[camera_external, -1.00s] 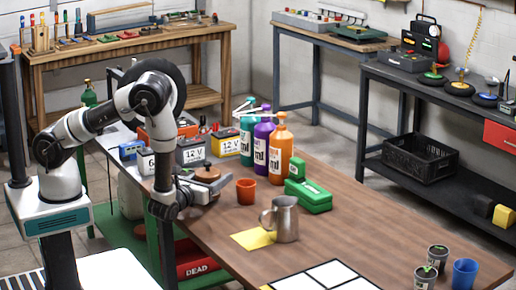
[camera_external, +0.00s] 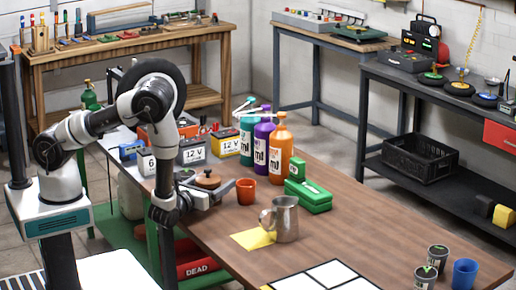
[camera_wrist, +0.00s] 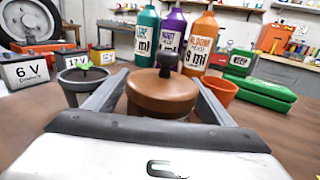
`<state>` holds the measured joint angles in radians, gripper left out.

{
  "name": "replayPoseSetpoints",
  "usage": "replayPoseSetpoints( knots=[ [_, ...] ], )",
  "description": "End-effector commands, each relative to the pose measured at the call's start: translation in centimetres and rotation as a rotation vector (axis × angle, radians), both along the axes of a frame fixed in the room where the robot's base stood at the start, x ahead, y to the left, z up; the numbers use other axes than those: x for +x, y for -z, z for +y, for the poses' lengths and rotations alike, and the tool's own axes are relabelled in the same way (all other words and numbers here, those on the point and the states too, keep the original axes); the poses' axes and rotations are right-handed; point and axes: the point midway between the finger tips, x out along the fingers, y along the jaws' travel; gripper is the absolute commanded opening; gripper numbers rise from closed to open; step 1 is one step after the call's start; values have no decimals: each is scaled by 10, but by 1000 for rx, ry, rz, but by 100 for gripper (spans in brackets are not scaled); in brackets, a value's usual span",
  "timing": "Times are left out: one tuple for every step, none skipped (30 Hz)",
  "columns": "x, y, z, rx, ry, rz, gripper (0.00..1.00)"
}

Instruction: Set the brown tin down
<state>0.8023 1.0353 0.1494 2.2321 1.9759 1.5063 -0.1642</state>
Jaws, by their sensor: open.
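The brown tin (camera_external: 207,180) is round, with a lid and a dark knob. It stands upright at the left part of the wooden table. In the wrist view the brown tin (camera_wrist: 162,95) is between the two fingers of my gripper (camera_wrist: 158,88). The fingers are spread on either side of it, and the lower part of the tin is hidden behind my gripper's body. In the external view my gripper (camera_external: 214,184) is low at the table, around the tin. The tin appears to rest on the tabletop, though its base is hidden.
A dark pot with a green top (camera_wrist: 82,82) is close on the left. An orange cup (camera_external: 246,191) stands close on the right. Batteries (camera_external: 192,151) and tall bottles (camera_external: 262,149) stand behind.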

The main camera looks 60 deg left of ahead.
Motion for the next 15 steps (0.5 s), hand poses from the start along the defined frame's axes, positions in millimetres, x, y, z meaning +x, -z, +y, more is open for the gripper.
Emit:
replayPoseSetpoints(
  knots=[
    [-5, 1, -4, 0, 5, 3, 76],
    [-9, 1, -6, 0, 6, 3, 76],
    [-16, 1, -9, 1, 6, 4, 76],
    [-21, 1, -12, 1, 7, 4, 76],
    [-26, 1, -14, 1, 6, 4, 76],
    [-34, 1, -19, 1, 8, 5, 76],
    [-40, 1, -22, 1, 7, 4, 76],
    [-47, 1, -24, 1, 8, 4, 76],
    [-55, 1, -28, 0, 8, 4, 76],
    [-61, 1, -31, 0, 7, 4, 76],
    [-66, 1, -34, 1, 8, 4, 76],
    [-73, 1, -37, 1, 7, 3, 76],
    [-78, 1, -40, 1, 7, 4, 76],
    [-83, 1, -42, 1, 6, 3, 76],
    [-89, 1, -44, 1, 5, 4, 76]
  ],
)
